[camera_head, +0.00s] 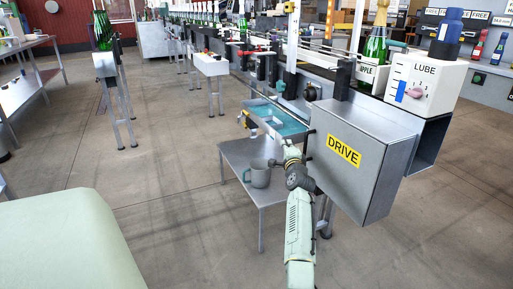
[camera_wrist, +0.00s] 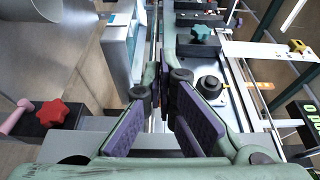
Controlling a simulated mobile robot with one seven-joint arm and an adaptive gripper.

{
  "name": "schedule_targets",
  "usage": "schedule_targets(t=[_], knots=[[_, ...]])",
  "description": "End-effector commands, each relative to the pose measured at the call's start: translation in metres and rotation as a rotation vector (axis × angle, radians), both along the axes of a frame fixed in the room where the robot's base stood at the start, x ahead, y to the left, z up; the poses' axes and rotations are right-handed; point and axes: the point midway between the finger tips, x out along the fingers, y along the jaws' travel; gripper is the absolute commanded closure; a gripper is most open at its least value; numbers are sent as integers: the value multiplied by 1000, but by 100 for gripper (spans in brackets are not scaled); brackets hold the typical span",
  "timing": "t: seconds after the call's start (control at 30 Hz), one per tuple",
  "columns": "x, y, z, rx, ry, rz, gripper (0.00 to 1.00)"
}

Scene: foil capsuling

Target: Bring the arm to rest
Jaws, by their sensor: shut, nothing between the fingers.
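My gripper (camera_wrist: 162,82) shows in the wrist view with its two purple-padded fingers close together at their tips. It is shut and nothing shows between the fingers. In the head view my pale green arm rises from the bottom, just left of the grey DRIVE box (camera_head: 343,150). My gripper (camera_head: 270,132) is at the arm's far end, over the near edge of the machine by a blue tray (camera_head: 292,124). Its fingers are too small there to make out.
A grey mug (camera_head: 259,177) stands on a low metal table (camera_head: 237,154) left of my arm. A white LUBE box (camera_head: 424,84) and a green bottle (camera_head: 376,47) stand at right. In the wrist view, red (camera_wrist: 52,114) and green (camera_wrist: 201,34) knobs flank my fingers. Open floor lies left.

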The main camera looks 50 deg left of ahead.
Motion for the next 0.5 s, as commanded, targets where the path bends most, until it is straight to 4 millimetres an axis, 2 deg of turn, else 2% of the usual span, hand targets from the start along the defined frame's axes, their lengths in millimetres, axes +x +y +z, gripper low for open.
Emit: schedule_targets(t=[0.03,0.2,0.33,0.5], knots=[[-20,8,2,-1,1,10,100],[-58,19,1,0,0,11,100],[-78,25,0,-2,0,10,100],[-90,28,0,-1,0,9,100]])
